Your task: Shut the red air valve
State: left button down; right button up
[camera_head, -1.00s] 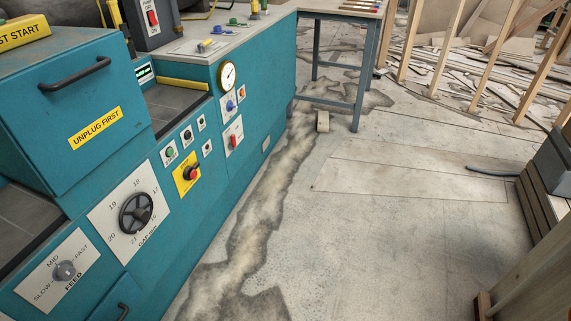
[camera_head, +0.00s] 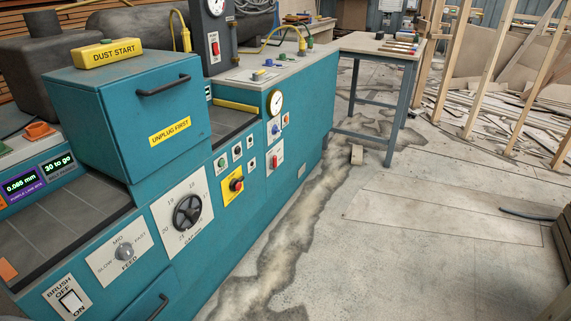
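A blue-green machine (camera_head: 235,220) stands on the left. On its front, below a round gauge (camera_head: 276,102), a white plate carries a red upright handle (camera_head: 275,160), which may be the red air valve. Above it are a blue knob (camera_head: 275,129) and a small orange-red knob (camera_head: 286,118). Their labels are too small to read. A red button on a yellow plate (camera_head: 236,185) and a red switch on the grey box (camera_head: 215,48) also show. Neither of my grippers is in view.
A handwheel (camera_head: 187,212), a feed knob (camera_head: 124,251) and drawer handles stick out from the machine front. Stained floor (camera_head: 400,260) to the right is mostly open.

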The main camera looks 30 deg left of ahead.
aim_at(274, 167)
jog(key=z, duration=0.45)
jog(key=i, duration=1.95)
jog(key=u, duration=0.45)
jog(key=i, duration=1.5)
jog(key=u, duration=1.8)
jog(key=i, duration=0.5)
jog(key=u, duration=0.25)
